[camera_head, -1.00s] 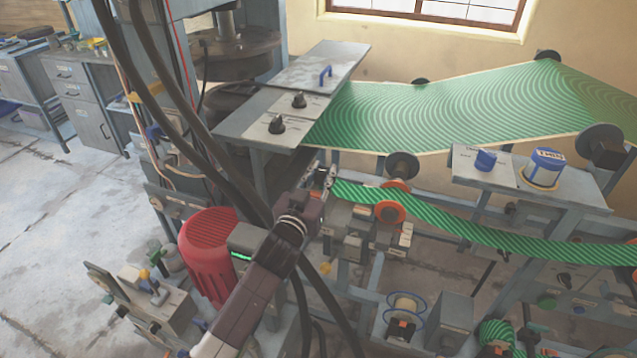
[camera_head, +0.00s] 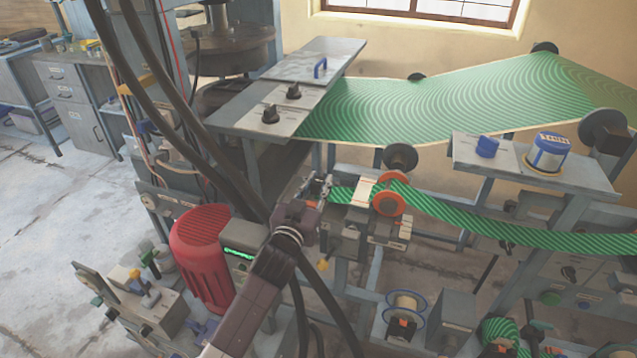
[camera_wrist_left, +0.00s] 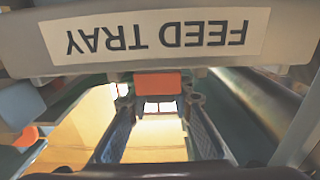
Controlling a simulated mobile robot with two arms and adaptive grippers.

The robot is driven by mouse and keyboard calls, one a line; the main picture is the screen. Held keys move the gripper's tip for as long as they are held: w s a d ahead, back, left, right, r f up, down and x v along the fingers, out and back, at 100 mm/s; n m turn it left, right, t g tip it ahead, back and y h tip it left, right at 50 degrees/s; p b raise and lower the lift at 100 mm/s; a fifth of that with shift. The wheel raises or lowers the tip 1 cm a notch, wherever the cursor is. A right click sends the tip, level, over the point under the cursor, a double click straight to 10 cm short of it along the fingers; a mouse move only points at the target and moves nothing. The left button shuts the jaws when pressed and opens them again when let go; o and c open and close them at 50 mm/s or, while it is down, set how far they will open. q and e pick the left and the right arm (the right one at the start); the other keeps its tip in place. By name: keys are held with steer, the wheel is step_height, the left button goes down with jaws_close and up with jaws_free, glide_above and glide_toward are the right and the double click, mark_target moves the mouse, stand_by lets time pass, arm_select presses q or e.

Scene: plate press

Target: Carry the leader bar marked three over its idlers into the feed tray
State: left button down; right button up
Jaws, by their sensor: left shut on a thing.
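My left gripper (camera_head: 322,187) is at the left end of the narrow green striped web (camera_head: 465,232), shut on its leader bar. The bar is mostly hidden by the fingers in the head view, and its number cannot be read. In the left wrist view, an orange block (camera_wrist_left: 157,83) shows between the fingertips of the left gripper (camera_wrist_left: 158,105). The feed tray (camera_wrist_left: 290,65) carries an upside-down label across the top of that view. The web runs right from the gripper past an orange-flanged idler (camera_head: 389,199). My right gripper is not in view.
A wide green web (camera_head: 440,110) runs behind, onto a grey table (camera_head: 235,108) with black knobs. A red motor (camera_head: 202,258) stands left of my arm. A shelf (camera_head: 500,175) with a blue-labelled tin (camera_head: 549,152) is at right. Dark hoses hang close to my arm.

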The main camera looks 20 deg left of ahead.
arm_select(q)
steer(key=c, duration=1.6)
jaws_free()
steer(key=s, duration=1.2)
steer(key=shift+a, duration=0.2)
